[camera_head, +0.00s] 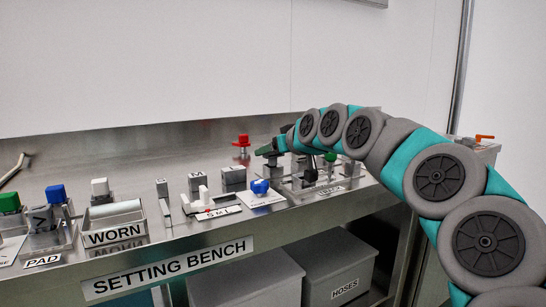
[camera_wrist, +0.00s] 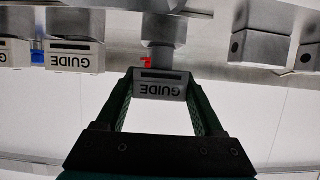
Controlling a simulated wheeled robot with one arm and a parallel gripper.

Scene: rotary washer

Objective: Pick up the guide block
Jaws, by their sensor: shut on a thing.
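In the wrist view, my gripper (camera_wrist: 161,92) has its two dark green fingers on either side of a light grey guide block (camera_wrist: 160,77), shut on it. The block has a dark slot and the word GUIDE, which reads upside down. A grey cylinder meets or stands behind the block there. In the head view, my gripper (camera_head: 268,150) is at the far right part of the bench, reaching left. The held block is small there, and I cannot tell whether it is clear of the bench.
Another GUIDE-labelled block (camera_wrist: 75,57) is left in the wrist view. The setting bench (camera_head: 120,160) carries a red-topped part (camera_head: 242,141), a blue knob (camera_head: 260,187), a WORN tray (camera_head: 114,234) and several grey blocks. Bins stand below. The wall is close behind.

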